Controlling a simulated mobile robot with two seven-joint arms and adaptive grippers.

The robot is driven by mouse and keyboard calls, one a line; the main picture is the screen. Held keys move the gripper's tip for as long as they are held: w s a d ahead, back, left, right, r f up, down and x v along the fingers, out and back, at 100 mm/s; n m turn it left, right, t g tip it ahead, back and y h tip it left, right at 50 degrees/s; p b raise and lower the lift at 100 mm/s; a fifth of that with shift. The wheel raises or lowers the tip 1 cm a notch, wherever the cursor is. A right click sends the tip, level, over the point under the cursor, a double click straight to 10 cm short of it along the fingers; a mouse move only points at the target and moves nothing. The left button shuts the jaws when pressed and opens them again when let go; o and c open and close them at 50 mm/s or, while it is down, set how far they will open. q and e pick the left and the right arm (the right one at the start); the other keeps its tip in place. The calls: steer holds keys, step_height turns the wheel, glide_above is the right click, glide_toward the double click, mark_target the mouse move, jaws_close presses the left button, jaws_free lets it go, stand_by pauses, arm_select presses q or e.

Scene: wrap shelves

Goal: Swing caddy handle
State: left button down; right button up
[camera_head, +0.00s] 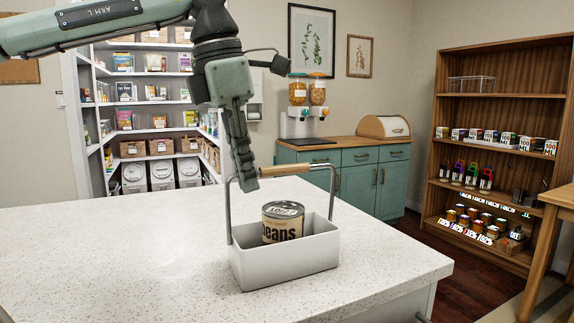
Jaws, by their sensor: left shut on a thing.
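A light grey caddy (285,266) stands on the speckled white counter, near its right end. Its metal handle has a wooden grip (285,170) and stands upright above the caddy. A can labelled beans (283,223) sits upright inside the caddy. My left gripper (246,184) reaches down from above and is shut on the handle at the left end of the wooden grip. The gripper hides the handle's upper left corner. My right gripper is not in view.
The white counter (120,240) is clear to the left of the caddy. Its right edge lies close to the caddy. Behind stand white pantry shelves (150,98), a teal cabinet (358,182) with dispensers, and a wooden shelf unit (500,110) at the right.

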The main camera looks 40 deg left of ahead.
arm_select(q)
steer(key=shift+d, duration=0.15)
steer(key=shift+s+d+f, duration=0.2)
steer(key=shift+s+d, duration=0.15)
steer(key=shift+d, duration=0.25)
steer(key=shift+s+d+f, duration=0.15)
steer(key=shift+s+d, duration=0.2)
steer(key=shift+d, duration=0.25)
steer(key=shift+b, duration=0.3)
steer(key=shift+d, duration=0.1)
steer(key=shift+s+d+f+b, duration=0.25)
steer(key=shift+s+d+f, duration=0.1)
steer(key=shift+d, duration=0.2)
steer(key=shift+s+d+f+b, duration=0.2)
steer(key=shift+s+d+f, duration=0.1)
steer(key=shift+d, duration=0.25)
steer(key=shift+f, duration=0.1)
